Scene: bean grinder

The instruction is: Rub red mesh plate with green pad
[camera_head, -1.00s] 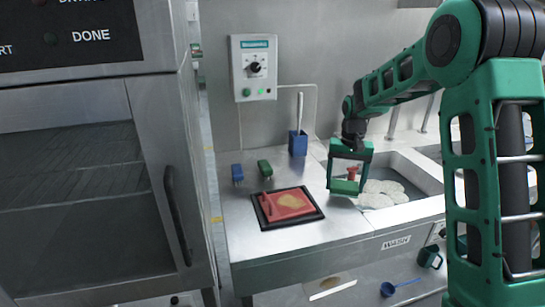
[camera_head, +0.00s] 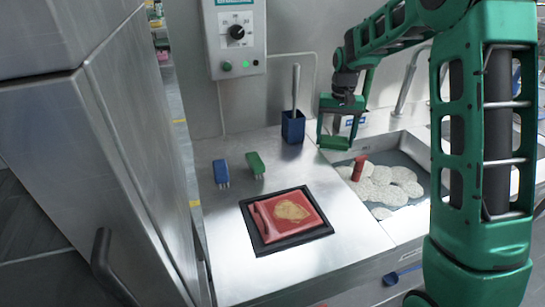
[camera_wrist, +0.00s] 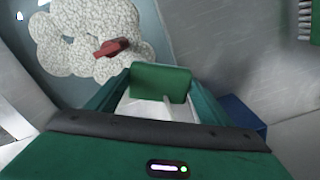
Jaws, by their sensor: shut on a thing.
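The red mesh plate (camera_head: 312,205) lies on a black tray (camera_head: 263,246) on the steel counter, with a tan patch on its top. My gripper (camera_head: 336,133) is shut on the green pad (camera_head: 334,143), held between its fingertips above the left edge of the sink, behind and to the right of the plate and apart from it. In the wrist view the pad (camera_wrist: 160,82) sits between the fingers; its underside is hidden. The plate is not in the wrist view.
A blue brush (camera_head: 221,172) and a green brush (camera_head: 256,164) stand behind the plate. A blue holder (camera_head: 293,128) with a white-handled tool is at the back. The sink (camera_head: 418,228) holds pale foam and a red piece (camera_head: 358,168). The counter's front left is clear.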

